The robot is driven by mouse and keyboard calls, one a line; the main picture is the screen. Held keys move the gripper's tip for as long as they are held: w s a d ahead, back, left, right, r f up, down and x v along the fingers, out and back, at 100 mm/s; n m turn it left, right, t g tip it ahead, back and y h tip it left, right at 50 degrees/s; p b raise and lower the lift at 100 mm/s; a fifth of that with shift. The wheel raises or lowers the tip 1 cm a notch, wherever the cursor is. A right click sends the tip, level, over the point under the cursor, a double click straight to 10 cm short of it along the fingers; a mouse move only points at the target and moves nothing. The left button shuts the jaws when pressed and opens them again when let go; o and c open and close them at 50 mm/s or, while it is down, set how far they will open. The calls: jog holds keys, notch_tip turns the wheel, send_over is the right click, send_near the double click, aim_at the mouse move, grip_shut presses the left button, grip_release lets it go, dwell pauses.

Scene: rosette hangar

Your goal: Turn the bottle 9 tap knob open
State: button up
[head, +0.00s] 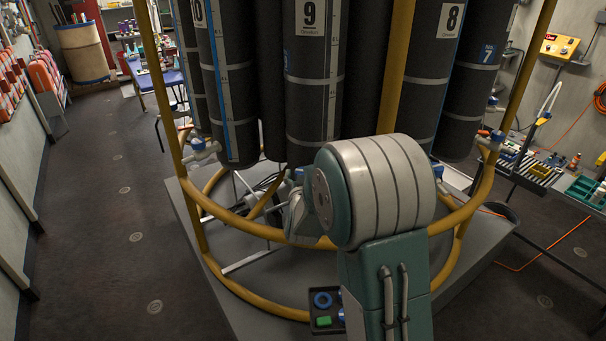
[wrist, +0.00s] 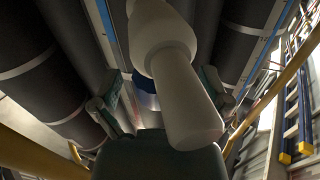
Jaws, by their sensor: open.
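Bottle 9 (head: 311,70) is a dark cylinder with a white number label, at the middle of the rosette frame in the head view. In the head view my arm covers most of its lower end and its tap. In the wrist view a white tap (wrist: 185,95) fills the middle, very near the camera. A blue knob (wrist: 145,98) shows beside and partly behind it. My gripper (wrist: 160,88) is open, with one green finger on each side of the tap and knob. Whether either finger touches the knob cannot be told.
Yellow frame hoops (head: 270,232) and uprights ring the bottles close to my arm. Bottle 8 (head: 440,60) and bottle 10 (head: 222,80) stand on either side. A small black tray (head: 325,322) sits low beside my arm. Floor (head: 100,220) at left is clear.

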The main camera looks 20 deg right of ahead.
jog(key=c, duration=0.9)
jog(key=shift+a, duration=0.15)
jog(key=shift+c, duration=1.3)
jog(key=shift+n+y, duration=0.4)
jog(key=shift+y, duration=0.2)
jog(key=shift+t+y, duration=0.3)
jog(key=n+y, duration=0.2)
jog(key=y, duration=0.1)
jog(key=n+y, duration=0.2)
jog(key=y, duration=0.1)
jog(key=shift+d+n+t, duration=0.2)
jog(key=shift+n+t, duration=0.1)
jog(key=shift+t, duration=0.1)
jog(key=shift+a+n+g+y, duration=0.1)
jog(key=shift+n+g+y, duration=0.45)
jog(key=shift+n+y, duration=1.1)
jog(key=shift+n+g+y, duration=0.55)
jog(key=shift+n+y, duration=0.3)
jog(key=shift+y, duration=1.5)
jog(key=shift+r, duration=0.1)
